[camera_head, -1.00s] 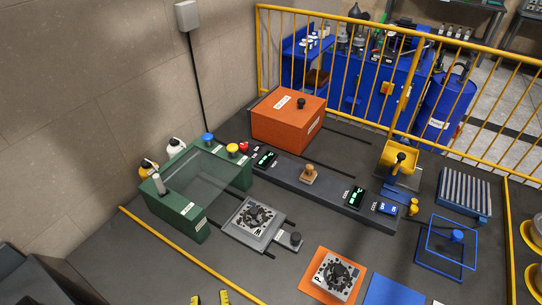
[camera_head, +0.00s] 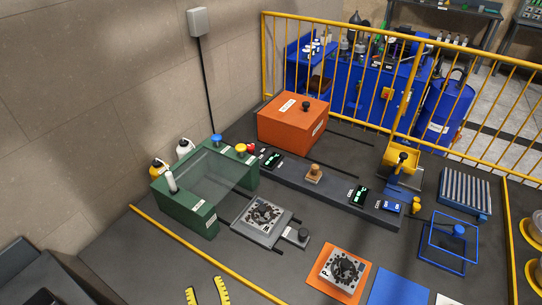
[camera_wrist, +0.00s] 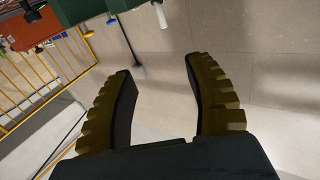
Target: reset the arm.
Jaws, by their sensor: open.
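My gripper (camera_wrist: 165,95) is open in the wrist view, with nothing between its two ridged, yellow-brown fingers. Beyond the fingers are the wall and, at the top, part of the green press (camera_wrist: 90,10), seen tilted. In the head view the two yellow fingertips (camera_head: 208,293) show at the bottom edge, apart from each other. They are in front of the green press (camera_head: 207,220) and the grey plate with a patterned square (camera_head: 263,218), touching neither. The rest of my arm is out of the head view.
An orange box (camera_head: 292,122) stands at the back, near a yellow railing (camera_head: 400,100). A dark control strip (camera_head: 335,190) carries displays and a wooden knob. An orange mat (camera_head: 325,280), a blue mat (camera_head: 400,288) and a blue frame (camera_head: 447,243) lie at right.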

